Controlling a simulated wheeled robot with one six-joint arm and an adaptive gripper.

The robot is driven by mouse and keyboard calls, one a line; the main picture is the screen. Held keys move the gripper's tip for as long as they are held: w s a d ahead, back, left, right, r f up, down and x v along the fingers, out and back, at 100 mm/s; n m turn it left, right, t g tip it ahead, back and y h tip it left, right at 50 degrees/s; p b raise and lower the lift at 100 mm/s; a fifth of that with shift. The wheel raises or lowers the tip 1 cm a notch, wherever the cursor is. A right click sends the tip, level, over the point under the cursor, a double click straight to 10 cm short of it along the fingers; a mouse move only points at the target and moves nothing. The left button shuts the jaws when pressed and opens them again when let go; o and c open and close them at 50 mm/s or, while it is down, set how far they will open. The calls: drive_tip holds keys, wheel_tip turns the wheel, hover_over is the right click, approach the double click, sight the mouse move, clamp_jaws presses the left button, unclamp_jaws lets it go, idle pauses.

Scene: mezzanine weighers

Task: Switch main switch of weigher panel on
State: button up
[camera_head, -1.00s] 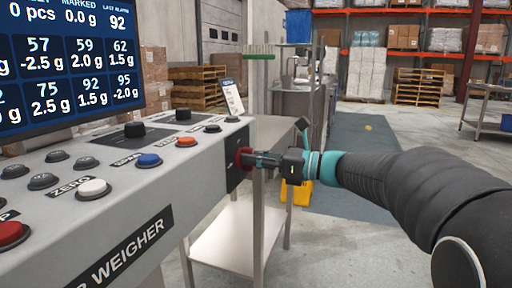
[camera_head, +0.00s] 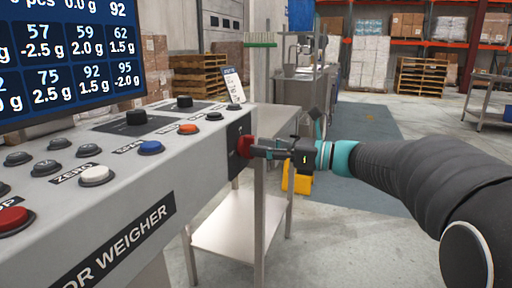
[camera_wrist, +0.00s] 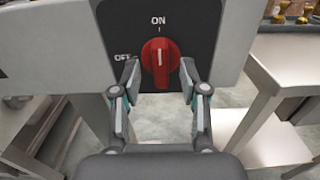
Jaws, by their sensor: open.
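The weigher panel (camera_head: 120,205) stands at the left with its main switch, a red round knob (camera_head: 244,147), on a black plate at its right end face. In the wrist view the red knob (camera_wrist: 160,63) has an upright white line in line with the ON mark (camera_wrist: 158,20) above it. The OFF mark (camera_wrist: 122,57) is to its left. My gripper (camera_head: 257,149) points at the knob from the right. In the wrist view its two fingers (camera_wrist: 158,84) are open, one each side of the knob's lower part, with visible gaps.
A steel table (camera_head: 232,228) with a lower shelf stands just behind the panel end, close to my gripper. The panel top carries a red button (camera_head: 12,218), a white button (camera_head: 95,174) and several others. A display (camera_head: 70,55) hangs above. Open floor lies to the right.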

drive_tip(key=v, duration=0.9)
drive_tip(key=shift+s+d, duration=0.15)
drive_tip(key=shift+d, duration=0.15)
drive_tip(key=s+d+f+n+g+h, duration=0.1)
drive_tip(key=s+f+n+h, duration=0.35)
drive_tip(key=f, duration=0.45)
drive_tip(key=s+d+f+n+g+h, duration=0.25)
drive_tip(key=f+n+h, duration=0.3)
drive_tip(key=f, duration=0.35)
drive_tip(key=s+d+f+n+t+h, duration=0.1)
drive_tip(key=s+n+h, duration=0.2)
drive_tip(key=s+n, duration=0.3)
drive_tip(key=s+d+f+n+t+h, duration=0.1)
drive_tip(key=s+n+h, duration=0.3)
drive_tip(key=s, duration=0.7)
drive_tip(key=shift+n+t, duration=0.45)
drive_tip(key=shift+n, duration=0.65)
